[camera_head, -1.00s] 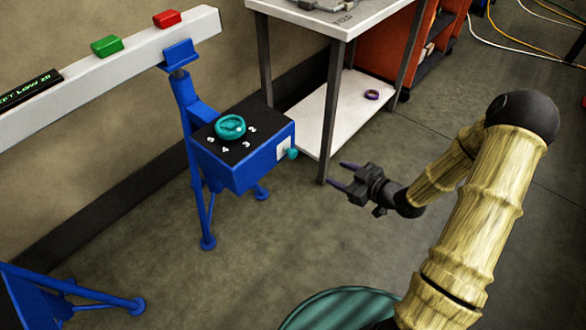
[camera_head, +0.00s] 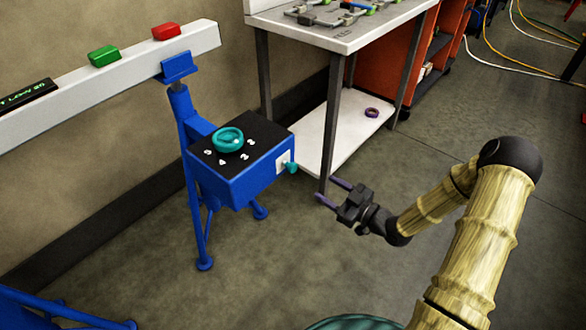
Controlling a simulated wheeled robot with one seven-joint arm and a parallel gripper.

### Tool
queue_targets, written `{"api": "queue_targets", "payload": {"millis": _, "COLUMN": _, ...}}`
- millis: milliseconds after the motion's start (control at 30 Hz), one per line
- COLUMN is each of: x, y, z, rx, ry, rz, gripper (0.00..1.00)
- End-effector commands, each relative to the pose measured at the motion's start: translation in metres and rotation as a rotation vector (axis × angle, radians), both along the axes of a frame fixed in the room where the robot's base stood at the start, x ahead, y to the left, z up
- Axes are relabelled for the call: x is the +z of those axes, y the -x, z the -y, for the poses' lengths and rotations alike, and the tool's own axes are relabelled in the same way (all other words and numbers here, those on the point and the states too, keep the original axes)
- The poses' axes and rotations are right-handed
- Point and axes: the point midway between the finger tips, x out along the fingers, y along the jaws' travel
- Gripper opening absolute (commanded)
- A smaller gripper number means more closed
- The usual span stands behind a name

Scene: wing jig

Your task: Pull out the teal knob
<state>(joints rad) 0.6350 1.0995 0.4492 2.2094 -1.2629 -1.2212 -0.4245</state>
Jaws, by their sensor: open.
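A blue box (camera_head: 238,182) on a blue stand has a black top with numbers and a round teal dial (camera_head: 229,140). A small teal knob (camera_head: 291,167) sticks out from a white plate (camera_head: 282,163) on the box's right side. My gripper (camera_head: 330,191) is open and empty, to the right of the knob and lower in the picture, apart from it. Its two purple fingers point left toward the box.
A white table (camera_head: 345,38) with dark legs and a lower shelf (camera_head: 335,126) stands just behind the gripper; one leg is close to the fingers. A white beam (camera_head: 130,68) carries a green button (camera_head: 103,55) and a red button (camera_head: 166,31). The floor in front is clear.

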Motion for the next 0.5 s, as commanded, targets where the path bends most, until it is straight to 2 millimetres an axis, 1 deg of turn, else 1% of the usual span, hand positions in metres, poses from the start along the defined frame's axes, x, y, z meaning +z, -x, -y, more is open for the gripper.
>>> {"api": "queue_targets", "payload": {"millis": 100, "x": -0.001, "y": -0.013, "z": -0.018, "rx": 0.003, "ry": 0.000, "rz": 0.002, "gripper": 0.52}}
{"api": "queue_targets", "payload": {"millis": 500, "x": -0.001, "y": -0.057, "z": -0.074, "rx": 0.002, "ry": 0.000, "rz": 0.001, "gripper": 0.52}}
